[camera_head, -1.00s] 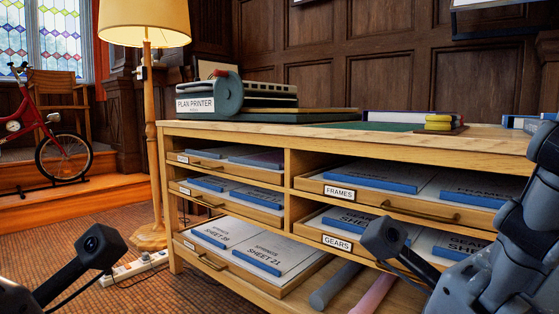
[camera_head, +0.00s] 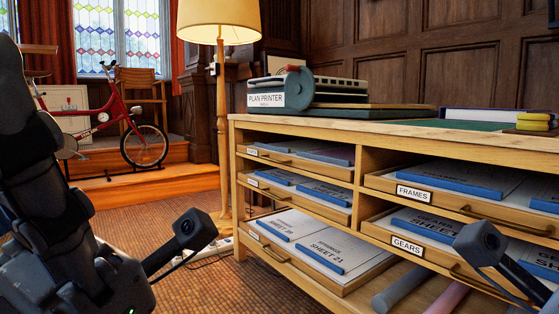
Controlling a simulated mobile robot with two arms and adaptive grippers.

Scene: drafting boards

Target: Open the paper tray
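A grey-green plan printer (camera_head: 292,92) with a white "PLAN PRINTER" label stands on top of the wooden cabinet, near its left end. Flat dark layers show under and beside it; I cannot tell which part is its paper tray, or whether one is open. My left arm (camera_head: 50,200) rises at the left, with a dark bracket-mounted block in front. A similar block of my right arm (camera_head: 482,245) is at the lower right, in front of the cabinet. The fingers of both grippers are out of view. Neither arm's visible part touches the printer.
The cabinet (camera_head: 300,130) holds several shallow trays of sheets, labelled FRAMES and GEARS at right. Rolled tubes (camera_head: 400,288) lie below. A yellow block (camera_head: 535,121) sits on top at right. A floor lamp (camera_head: 222,120) stands left of the cabinet; a red bicycle (camera_head: 140,140) is behind.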

